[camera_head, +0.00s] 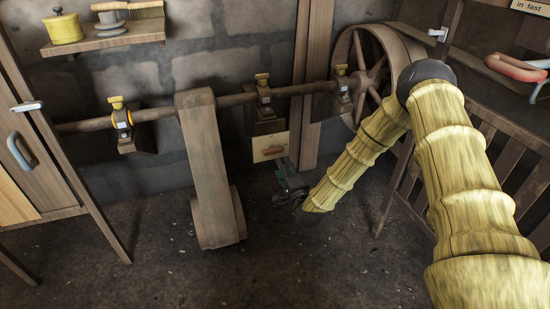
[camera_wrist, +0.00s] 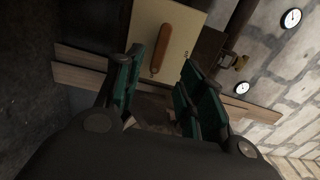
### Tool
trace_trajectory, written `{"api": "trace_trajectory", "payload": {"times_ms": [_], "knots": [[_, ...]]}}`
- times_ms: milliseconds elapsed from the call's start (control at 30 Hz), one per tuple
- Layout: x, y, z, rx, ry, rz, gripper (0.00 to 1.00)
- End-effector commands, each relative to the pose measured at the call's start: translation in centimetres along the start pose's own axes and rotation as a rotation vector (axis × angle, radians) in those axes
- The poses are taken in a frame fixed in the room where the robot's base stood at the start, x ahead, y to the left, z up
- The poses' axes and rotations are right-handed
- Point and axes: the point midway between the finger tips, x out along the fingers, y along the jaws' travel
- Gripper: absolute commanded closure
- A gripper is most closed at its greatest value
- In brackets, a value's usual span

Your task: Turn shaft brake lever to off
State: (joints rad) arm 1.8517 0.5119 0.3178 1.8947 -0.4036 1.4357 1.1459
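A cream panel (camera_head: 262,143) is fixed below the shaft on the wall side. It carries an orange-brown lever (camera_head: 273,152), which looks close to horizontal in the head view. In the wrist view the lever (camera_wrist: 178,43) lies on the cream panel (camera_wrist: 205,22), ahead of my fingertips. My gripper (camera_head: 284,178) is just below the panel. In the wrist view its green-padded fingers (camera_wrist: 163,67) are spread apart with nothing visibly held between them. The lever appears apart from the fingers. Small panel markings are too small to read.
An overhead shaft (camera_head: 235,99) carries a wide belt (camera_head: 210,160) and a large spoked wheel (camera_head: 357,75). A wooden post (camera_head: 303,80) stands beside the panel. A slatted wooden railing (camera_head: 510,160) is at right. The floor (camera_head: 110,275) at front left is clear.

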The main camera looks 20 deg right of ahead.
Motion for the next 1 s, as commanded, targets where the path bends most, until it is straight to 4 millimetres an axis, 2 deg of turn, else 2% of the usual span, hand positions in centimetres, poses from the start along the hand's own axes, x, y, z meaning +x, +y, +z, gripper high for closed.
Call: {"api": "trace_trajectory", "payload": {"times_ms": [400,600,800,1000], "knots": [[6.3,0.3,0.1,-0.003,0.000,-0.001,0.61],[8.8,0.2,0.1,-0.002,-0.001,0.000,0.61],[10.0,0.1,0.1,-0.002,0.000,0.002,0.61],[10.1,0.0,0.1,-0.001,0.000,0.002,0.61]]}}
